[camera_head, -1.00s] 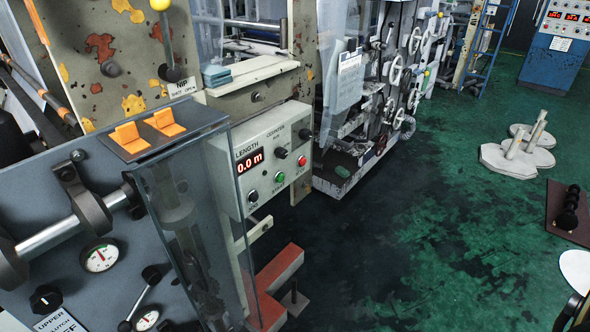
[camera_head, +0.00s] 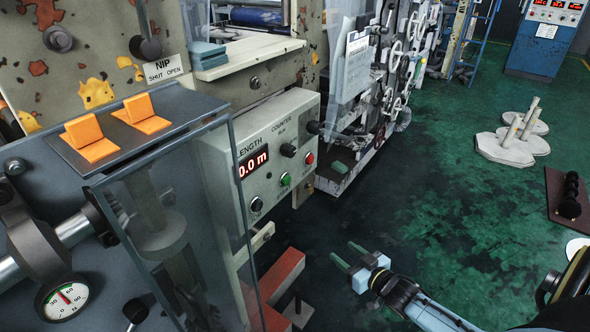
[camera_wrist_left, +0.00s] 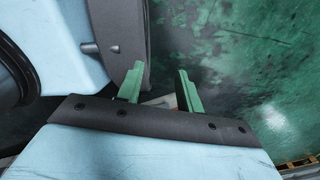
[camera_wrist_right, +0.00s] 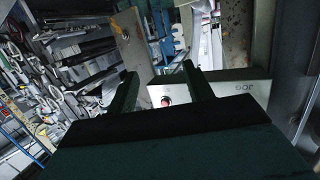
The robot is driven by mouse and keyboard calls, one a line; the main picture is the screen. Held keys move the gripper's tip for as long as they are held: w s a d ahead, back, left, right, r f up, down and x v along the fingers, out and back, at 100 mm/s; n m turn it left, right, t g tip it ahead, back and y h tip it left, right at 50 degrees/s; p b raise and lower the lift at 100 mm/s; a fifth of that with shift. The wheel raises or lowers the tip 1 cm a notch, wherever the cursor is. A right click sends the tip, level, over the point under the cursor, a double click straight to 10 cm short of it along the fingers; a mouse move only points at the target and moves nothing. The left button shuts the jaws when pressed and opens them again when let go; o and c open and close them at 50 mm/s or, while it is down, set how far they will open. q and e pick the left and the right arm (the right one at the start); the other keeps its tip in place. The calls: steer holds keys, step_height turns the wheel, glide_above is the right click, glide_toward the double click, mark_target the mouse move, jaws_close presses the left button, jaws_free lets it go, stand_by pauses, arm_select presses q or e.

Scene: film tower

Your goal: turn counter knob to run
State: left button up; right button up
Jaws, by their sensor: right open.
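The counter box (camera_head: 272,170) is a pale grey panel with a red length display (camera_head: 253,161) reading 0.0 m. The black counter knob (camera_head: 288,150) sits under the COUNTER label; its pointer is too small to read. My right gripper (camera_head: 347,254) is open and empty, below and to the right of the box, apart from it. In the right wrist view the box face (camera_wrist_right: 235,87) shows beyond the open fingers (camera_wrist_right: 165,82), with a red button between them; the knob cannot be made out there. My left gripper (camera_wrist_left: 158,78) is open and empty in its wrist view, outside the head view.
A green button (camera_head: 285,180), a red button (camera_head: 309,158) and a lower black knob (camera_head: 256,204) share the panel. A clear guard (camera_head: 185,215) stands left of the box. A red-topped base (camera_head: 275,285) lies below.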

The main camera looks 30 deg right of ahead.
steer(key=w+r+n+t+y+b, duration=0.2)
steer(key=w+r+t+y, duration=0.2)
steer(key=r, duration=1)
steer(key=n+t+y, duration=0.1)
steer(key=n+y, duration=0.1)
steer(key=y, duration=0.2)
glide_toward(293, 154)
steer(key=b+x, duration=0.1)
steer(key=x, duration=0.7)
steer(key=shift+w+a+r, duration=0.15)
steer(key=shift+w+a, duration=0.05)
steer(key=shift+w, duration=0.25)
arm_select(q)
steer(key=shift+y, duration=0.3)
steer(key=a+f, duration=0.1)
steer(key=w+a+f, duration=0.2)
steer(key=f, duration=0.1)
arm_select(e)
steer(key=shift+w, duration=0.1)
arm_select(q)
steer(key=shift+w, duration=0.15)
arm_select(e)
steer(key=c, duration=0.9)
